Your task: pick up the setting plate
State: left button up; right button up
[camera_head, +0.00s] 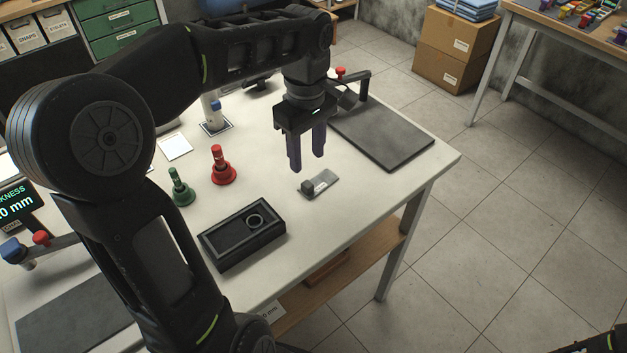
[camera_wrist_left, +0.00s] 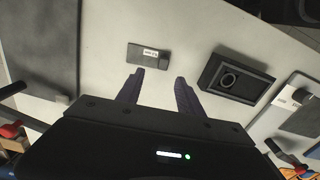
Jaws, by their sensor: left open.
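The setting plate (camera_head: 326,181) is a small grey plate with a pale label and a dark block at its left end, lying flat on the white table. It also shows in the left wrist view (camera_wrist_left: 149,59), just beyond my fingertips. My left gripper (camera_head: 307,166) is open and empty, its dark purple fingers pointing down above the table, slightly behind the plate in the head view. In the wrist view the open fingers (camera_wrist_left: 161,73) are apart from the plate, which lies left of the middle of the gap.
A black tray (camera_head: 215,249) with a ring in it sits left of the plate. A red-handled piece (camera_head: 221,168) and a green-handled piece (camera_head: 179,190) stand behind it. A dark flat pad (camera_head: 390,135) lies to the right. The table surface around the plate is clear.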

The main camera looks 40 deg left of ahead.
aim_at(307, 184)
pick_arm(q)
jog(key=shift+s+d+r, duration=0.2)
jog(key=shift+s, duration=0.05)
jog(key=shift+w+f, duration=0.1)
jog(key=shift+f, duration=1.3)
jog(key=shift+f, duration=0.1)
jog(key=f+p, duration=0.1)
jog(key=f, duration=0.4)
jog(key=shift+s, duration=0.2)
jog(key=shift+c, duration=0.4)
grip_shut()
